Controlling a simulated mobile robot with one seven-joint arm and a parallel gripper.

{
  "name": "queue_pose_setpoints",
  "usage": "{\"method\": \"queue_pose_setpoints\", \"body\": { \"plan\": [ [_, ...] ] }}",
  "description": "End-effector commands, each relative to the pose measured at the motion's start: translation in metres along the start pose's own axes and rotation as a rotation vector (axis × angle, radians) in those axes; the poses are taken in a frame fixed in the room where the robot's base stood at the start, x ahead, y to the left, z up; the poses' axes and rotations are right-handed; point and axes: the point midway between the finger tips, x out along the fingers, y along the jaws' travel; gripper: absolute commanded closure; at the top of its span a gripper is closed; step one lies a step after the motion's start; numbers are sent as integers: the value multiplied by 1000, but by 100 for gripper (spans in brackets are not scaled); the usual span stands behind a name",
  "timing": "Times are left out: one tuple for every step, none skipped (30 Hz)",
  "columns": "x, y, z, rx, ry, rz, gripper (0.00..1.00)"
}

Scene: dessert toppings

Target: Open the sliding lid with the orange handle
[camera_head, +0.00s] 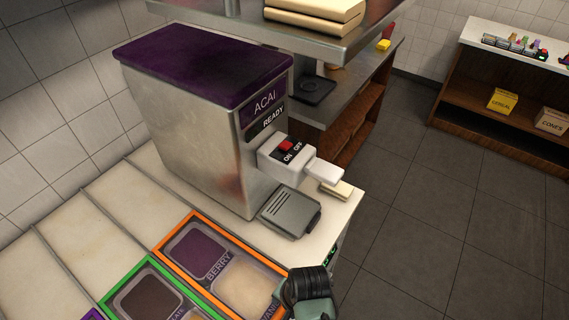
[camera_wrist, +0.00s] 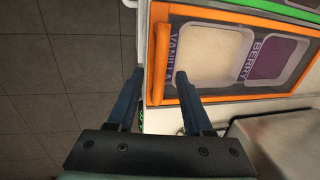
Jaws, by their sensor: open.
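The orange-framed lid (camera_head: 174,231) has clear windows over BERRY and VANILLA compartments and lies on the counter in front of the acai machine. In the wrist view the orange frame (camera_wrist: 235,17) fills the upper right. Its orange handle (camera_wrist: 161,62) is a raised bar at the VANILLA end, along the counter's edge. My gripper (camera_wrist: 158,74) is open, with one finger on each side of the handle's near end in the picture. I cannot tell how deep the fingers reach or whether they touch it. In the head view my gripper (camera_head: 308,284) covers the handle end.
A green-framed lid (camera_head: 126,277) lies beside the orange one. The acai machine (camera_head: 190,130) stands behind, with a grey drip tray (camera_head: 290,212) under its spout. A metal shelf (camera_head: 255,33) overhangs the back. Open tiled floor (camera_head: 430,230) lies to the right.

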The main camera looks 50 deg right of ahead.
Motion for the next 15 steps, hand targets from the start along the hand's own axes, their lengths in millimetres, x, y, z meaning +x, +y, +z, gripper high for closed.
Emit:
{"method": "queue_pose_setpoints", "body": {
  "plan": [
    [5,0,0,0,0,1,49],
    [7,0,0,0,0,1,49],
    [10,0,0,0,0,1,49],
    [12,0,0,0,0,0,49],
    [13,0,-1,0,1,0,49],
    [15,0,-1,0,1,0,49],
    [15,0,-1,0,1,0,49],
    [16,0,-1,0,2,0,49],
    [16,0,-1,0,2,0,49],
    [16,0,-1,0,2,-1,49],
    [16,0,-1,0,2,-1,49],
    [16,0,-1,0,2,-1,49],
    [16,0,-1,0,2,-1,49],
    [16,0,-1,0,2,-1,49],
    [16,0,-1,0,2,-1,49]
  ]
}}
